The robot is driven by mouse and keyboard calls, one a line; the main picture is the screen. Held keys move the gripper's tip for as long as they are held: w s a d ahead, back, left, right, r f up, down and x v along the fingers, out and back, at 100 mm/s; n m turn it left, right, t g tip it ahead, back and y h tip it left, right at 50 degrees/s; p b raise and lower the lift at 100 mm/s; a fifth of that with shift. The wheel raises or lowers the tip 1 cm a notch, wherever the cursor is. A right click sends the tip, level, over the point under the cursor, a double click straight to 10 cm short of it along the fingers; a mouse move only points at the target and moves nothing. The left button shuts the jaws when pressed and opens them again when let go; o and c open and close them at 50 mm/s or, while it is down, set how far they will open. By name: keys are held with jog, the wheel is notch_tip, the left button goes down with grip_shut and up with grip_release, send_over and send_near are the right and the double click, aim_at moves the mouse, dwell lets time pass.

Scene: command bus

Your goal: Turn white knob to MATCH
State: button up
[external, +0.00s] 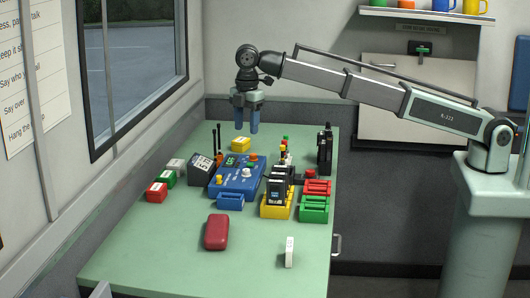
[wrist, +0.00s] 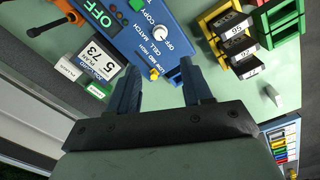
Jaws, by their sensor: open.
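The blue panel box (external: 228,181) sits on the green table, and it also shows upside down in the wrist view (wrist: 182,47). The white knob (wrist: 160,33) is on the panel beside the printed words COPY and CELL MATCH; it shows small in the external view (external: 246,172). Its pointer direction is too small to tell. My gripper (external: 245,131) has two blue fingers pointing down, above the back part of the panel and apart from it. In the wrist view the open fingers (wrist: 160,75) are empty, with the knob beyond them.
A black radio (external: 324,150) stands at the back right. A dark box with a numbered label (external: 202,170) is left of the panel. A red case (external: 216,232) lies in front; the front-left table is clear.

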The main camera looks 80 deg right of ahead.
aim_at(246, 172)
notch_tip(246, 172, down, 14)
jog(key=shift+w+d+r, duration=0.1)
jog(key=shift+r, duration=0.05)
dwell(0.5)
jog(key=shift+c, duration=0.2)
grip_shut()
